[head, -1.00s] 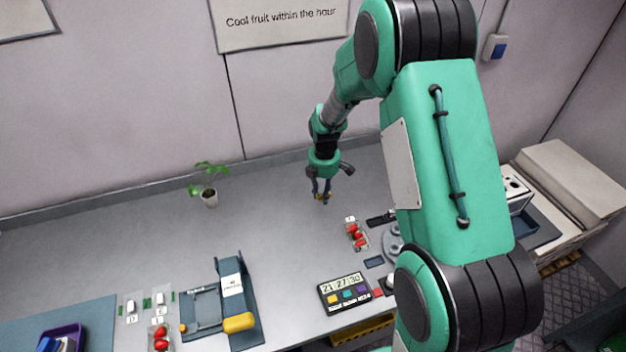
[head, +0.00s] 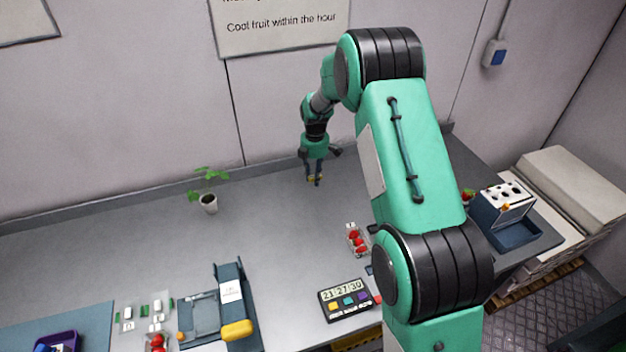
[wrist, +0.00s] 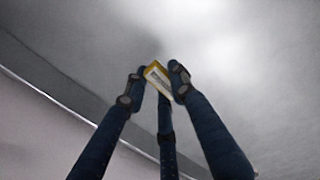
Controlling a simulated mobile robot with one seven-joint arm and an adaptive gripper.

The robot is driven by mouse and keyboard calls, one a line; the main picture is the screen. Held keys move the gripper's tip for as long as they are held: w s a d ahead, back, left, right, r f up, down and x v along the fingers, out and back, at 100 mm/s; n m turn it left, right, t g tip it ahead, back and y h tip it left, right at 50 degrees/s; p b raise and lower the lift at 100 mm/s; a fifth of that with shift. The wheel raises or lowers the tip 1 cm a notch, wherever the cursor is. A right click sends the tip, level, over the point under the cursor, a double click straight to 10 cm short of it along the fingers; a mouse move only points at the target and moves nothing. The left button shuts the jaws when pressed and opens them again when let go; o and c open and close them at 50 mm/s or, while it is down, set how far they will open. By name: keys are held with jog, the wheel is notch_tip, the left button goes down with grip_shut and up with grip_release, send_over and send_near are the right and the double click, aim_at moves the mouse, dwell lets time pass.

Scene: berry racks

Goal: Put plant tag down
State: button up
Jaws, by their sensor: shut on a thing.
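My gripper (head: 315,180) is over the back part of the grey bench, near the wall, pointing down. In the wrist view its dark fingers (wrist: 156,88) are closed around the plant tag (wrist: 157,76), a small yellow-edged piece with a pale face. The bench surface lies beyond the tag; I cannot tell how large the gap is. A potted seedling (head: 208,203) with green leaves stands on the bench to the left of my gripper.
The bench (head: 280,225) around my gripper is clear. A clear punnet of red berries (head: 357,241) and a timer (head: 346,299) lie nearer the front. A blue-grey device with a yellow handle (head: 237,330) is front left. A perforated box (head: 503,203) stands at the right.

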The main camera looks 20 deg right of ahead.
aim_at(313, 184)
jog(key=shift+w+d+f, duration=0.15)
jog(key=shift+w, duration=1.2)
jog(key=shift+f+b, duration=0.4)
jog(key=shift+f, duration=1.3)
jog(key=shift+f, duration=0.15)
jog(key=o, duration=0.8)
jog(key=shift+c, duration=0.2)
notch_tip(313, 184, up, 12)
jog(key=p, duration=0.1)
jog(key=shift+p, duration=0.4)
